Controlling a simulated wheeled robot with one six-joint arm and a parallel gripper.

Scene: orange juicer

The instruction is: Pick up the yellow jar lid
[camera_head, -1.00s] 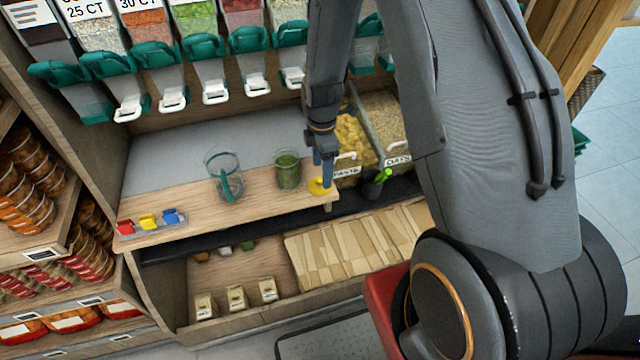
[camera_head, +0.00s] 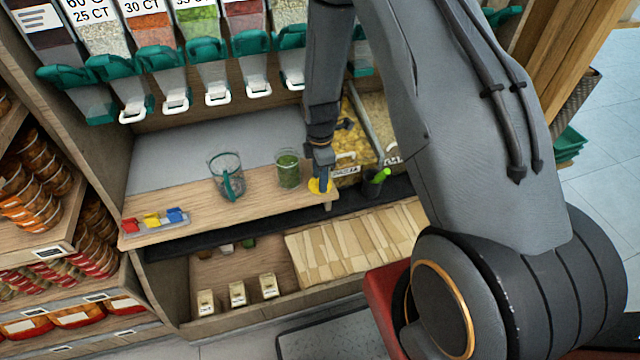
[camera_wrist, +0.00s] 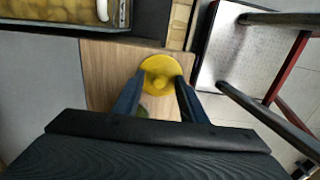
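The yellow jar lid (camera_head: 319,187) lies on the right end of the wooden shelf board (camera_head: 262,198). In the wrist view the lid (camera_wrist: 158,68) is a round disc with a raised knob (camera_wrist: 160,82) in its middle. My gripper (camera_head: 323,182) points down right at the lid. In the wrist view my gripper (camera_wrist: 160,88) has its two blue fingers apart, one on each side near the knob. I cannot tell whether the fingers touch it.
A glass jar with green contents (camera_head: 289,169) stands just left of the lid. A clear pitcher (camera_head: 226,177) stands farther left, and a tray of coloured clips (camera_head: 154,223) lies at the far left. Bulk bins (camera_head: 352,140) are behind on the right.

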